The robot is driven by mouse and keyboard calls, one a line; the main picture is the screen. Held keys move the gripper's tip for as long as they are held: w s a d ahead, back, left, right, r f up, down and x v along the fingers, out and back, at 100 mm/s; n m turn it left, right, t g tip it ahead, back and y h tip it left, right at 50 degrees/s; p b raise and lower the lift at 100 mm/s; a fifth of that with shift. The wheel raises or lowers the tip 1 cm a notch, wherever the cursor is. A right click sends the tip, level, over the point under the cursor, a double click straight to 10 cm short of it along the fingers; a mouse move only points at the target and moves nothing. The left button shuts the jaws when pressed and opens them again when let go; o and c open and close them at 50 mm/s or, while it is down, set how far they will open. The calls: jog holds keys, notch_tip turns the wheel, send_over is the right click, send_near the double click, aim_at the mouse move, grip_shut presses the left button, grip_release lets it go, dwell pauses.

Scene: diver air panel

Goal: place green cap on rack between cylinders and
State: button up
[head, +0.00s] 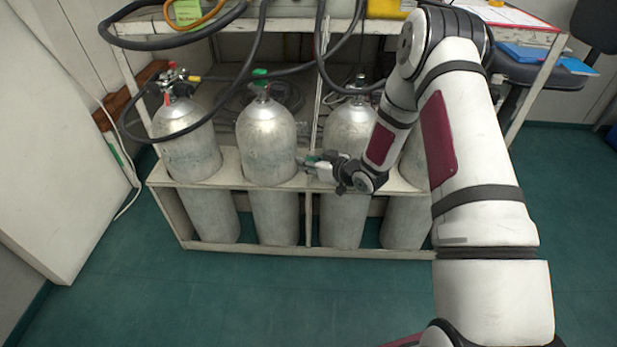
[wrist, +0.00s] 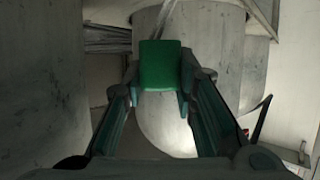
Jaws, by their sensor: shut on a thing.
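My gripper (head: 312,163) is at the front rail of the rack, in the gap between the second and third cylinders from the left. In the wrist view my gripper (wrist: 160,80) is shut on a green cap (wrist: 160,64), held between its fingertips. In the head view the held cap is too small to make out clearly. The rack (head: 250,182) is a pale frame holding several silver cylinders. The second cylinder (head: 266,140) has a green cap on its valve (head: 260,73). The third cylinder (head: 349,125) is partly behind my gripper. I cannot tell whether the held cap touches the rack.
The left cylinder (head: 188,140) has a red-marked valve. Black hoses (head: 232,95) loop over the cylinders from the shelf (head: 285,25) above. A white panel (head: 50,150) stands at the left. The green floor (head: 270,300) in front is clear.

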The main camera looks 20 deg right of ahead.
aim_at(309, 181)
jog(key=shift+f+b, duration=0.8)
jog(key=shift+f, duration=1.5)
jog(key=shift+f, duration=0.1)
jog(key=shift+f, duration=0.1)
jog(key=o, duration=0.7)
jog(key=shift+o, duration=0.2)
jog(key=shift+r, duration=0.2)
jog(key=shift+s+d+r, duration=0.2)
jog(key=shift+s, duration=0.05)
jog(key=p+v, duration=0.3)
jog(key=v, duration=0.8)
jog(key=shift+p, duration=0.35)
jog(key=shift+s+d, duration=0.1)
